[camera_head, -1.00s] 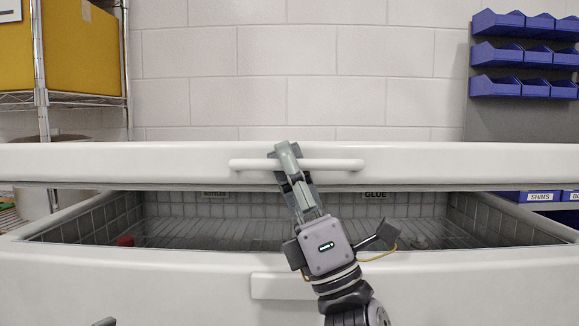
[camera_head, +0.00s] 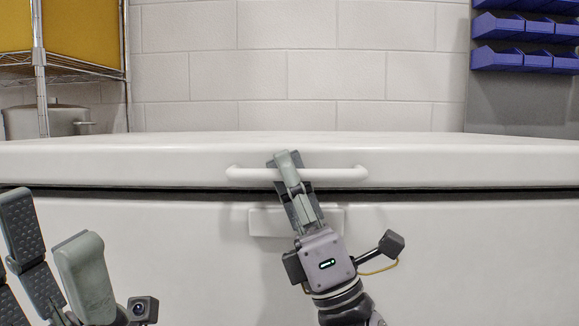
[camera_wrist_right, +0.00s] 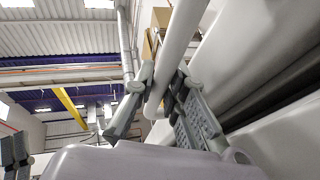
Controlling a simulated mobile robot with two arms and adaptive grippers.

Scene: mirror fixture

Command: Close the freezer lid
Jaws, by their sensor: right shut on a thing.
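The white freezer lid (camera_head: 450,160) is lowered close to the freezer body (camera_head: 460,250), with a narrow dark gap still showing between them in the head view. The lid's white bar handle (camera_head: 340,174) runs across its front. My right gripper (camera_head: 287,168) is shut on the handle, left of its right end. In the right wrist view the handle (camera_wrist_right: 178,50) passes between the fingers of the right gripper (camera_wrist_right: 165,100). My left gripper (camera_head: 60,262) is at the lower left of the head view, fingers apart and empty, in front of the freezer body.
A wire shelf (camera_head: 75,67) with a yellow box (camera_head: 82,24) stands behind at the left, with a grey pot (camera_head: 48,121) below. Blue bins (camera_head: 525,57) hang at the right. A pale block wall (camera_head: 290,70) is behind. The lid's top looks clear.

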